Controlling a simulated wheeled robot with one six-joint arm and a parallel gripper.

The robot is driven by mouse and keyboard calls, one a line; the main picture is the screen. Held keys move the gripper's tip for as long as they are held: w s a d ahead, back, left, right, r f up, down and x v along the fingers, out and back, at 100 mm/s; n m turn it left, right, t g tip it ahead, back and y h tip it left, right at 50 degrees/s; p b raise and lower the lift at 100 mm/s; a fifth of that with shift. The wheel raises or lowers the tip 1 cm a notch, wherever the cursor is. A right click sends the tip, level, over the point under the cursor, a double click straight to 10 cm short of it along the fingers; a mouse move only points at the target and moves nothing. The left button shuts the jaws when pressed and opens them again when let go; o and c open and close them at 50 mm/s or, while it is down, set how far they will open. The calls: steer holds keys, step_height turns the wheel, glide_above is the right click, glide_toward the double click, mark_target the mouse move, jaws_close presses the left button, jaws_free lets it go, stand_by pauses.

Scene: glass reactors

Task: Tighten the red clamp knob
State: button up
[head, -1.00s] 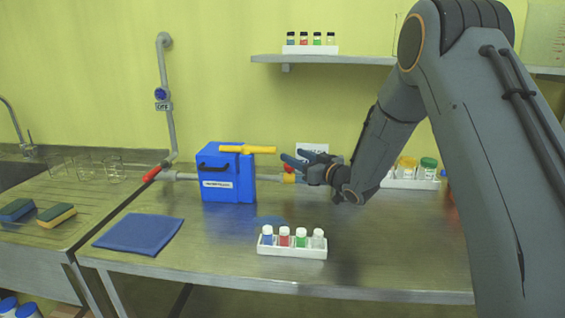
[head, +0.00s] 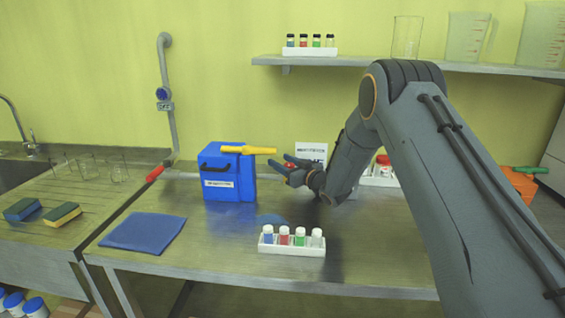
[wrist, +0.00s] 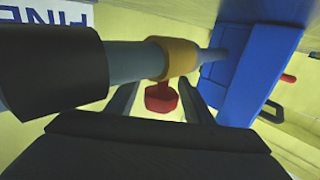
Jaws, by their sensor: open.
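The red clamp knob (wrist: 161,97) hangs from a yellow-orange collar (wrist: 178,58) around a grey pipe (wrist: 130,62) in the wrist view. My gripper (wrist: 160,88) is open, with one dark finger on each side of the knob. I cannot tell whether either finger touches it. The collar is mostly hidden there.
A white rack of vials (head: 291,249) and a blue cloth (head: 143,232) lie in front. A labelled sign (head: 311,151) stands behind my gripper. The right front bench is clear.

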mark_target(290, 163)
steer(key=c, duration=1)
steer(key=shift+c, duration=0.2)
steer(key=d+m+t+h+b, duration=0.1)
steer(key=m+h, duration=0.2)
steer(key=h, duration=0.2)
steer(key=d+m+t+h+b, duration=0.1)
steer(key=m+t+h+b, duration=0.1)
steer(key=m+h, duration=0.2)
steer(key=w+d+m+t+h+b, duration=0.1)
steer(key=m+h+b, duration=0.1)
steer(key=m+h, duration=0.2)
steer(key=shift+f+h, duration=0.1)
steer(key=shift+h, duration=1.4)
steer(key=shift+s+d+m+g+h+b, duration=0.1)
steer(key=shift+d+m+g+h+b, duration=0.15)
steer(key=shift+m+h, duration=0.4)
steer(key=shift+s+d+m+g+h+b, duration=0.15)
steer(key=shift+m+h, duration=0.25)
steer(key=shift+h, duration=0.5)
steer(key=shift+d+m+g+h+b, duration=0.3)
steer(key=shift+m+h, duration=0.25)
steer(key=shift+h, duration=0.2)
